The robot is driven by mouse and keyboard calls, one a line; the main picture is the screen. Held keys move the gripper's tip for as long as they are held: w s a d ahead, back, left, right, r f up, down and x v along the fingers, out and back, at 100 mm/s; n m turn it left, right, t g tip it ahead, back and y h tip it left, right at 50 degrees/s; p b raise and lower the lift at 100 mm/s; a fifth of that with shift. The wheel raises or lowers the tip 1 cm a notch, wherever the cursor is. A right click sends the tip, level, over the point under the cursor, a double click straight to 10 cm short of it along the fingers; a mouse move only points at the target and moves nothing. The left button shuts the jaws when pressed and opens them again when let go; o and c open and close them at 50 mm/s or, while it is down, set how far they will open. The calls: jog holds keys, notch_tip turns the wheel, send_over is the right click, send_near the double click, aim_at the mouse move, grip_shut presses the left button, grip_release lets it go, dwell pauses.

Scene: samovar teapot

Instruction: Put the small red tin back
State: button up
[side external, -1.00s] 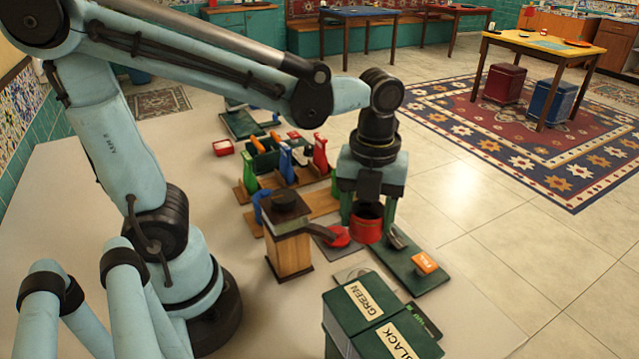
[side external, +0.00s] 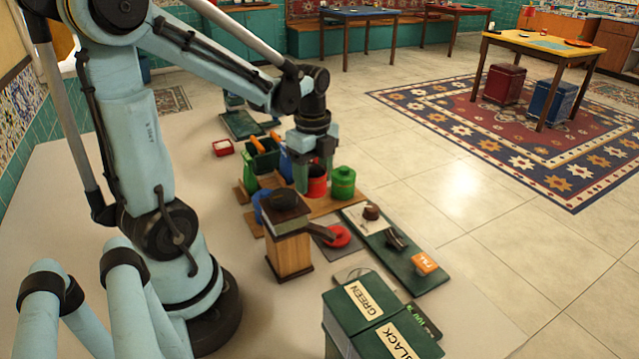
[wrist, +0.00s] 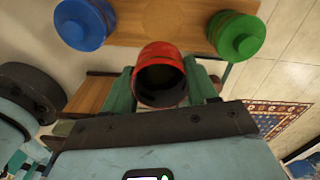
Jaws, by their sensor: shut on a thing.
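The small red tin (side external: 317,187) is held upright between the fingers of my gripper (side external: 315,180), above or on the wooden board (side external: 328,207). I cannot tell whether its base touches the board. In the wrist view the red tin (wrist: 158,52) shows its open, dark top between the green fingers of my gripper (wrist: 160,88). A green tin (side external: 342,183) stands close to its right; the green tin is also at the upper right of the wrist view (wrist: 238,36).
A brown box with a dark top (side external: 289,245) stands in front of the board. A dark green tray (side external: 402,262) with small items lies to the right. Large GREEN and BLACK boxes (side external: 375,325) stand nearest the camera. A small red box (side external: 223,148) lies at the back left.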

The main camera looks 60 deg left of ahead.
jog(key=a+f, duration=0.2)
jog(key=a, duration=0.1)
jog(key=shift+a+f, duration=0.15)
jog(key=shift+a, duration=0.1)
jog(key=shift+f, duration=1.9)
jog(key=shift+f, duration=0.2)
jog(key=o, duration=1.2)
jog(key=shift+c, duration=0.2)
jog(key=shift+r, duration=0.1)
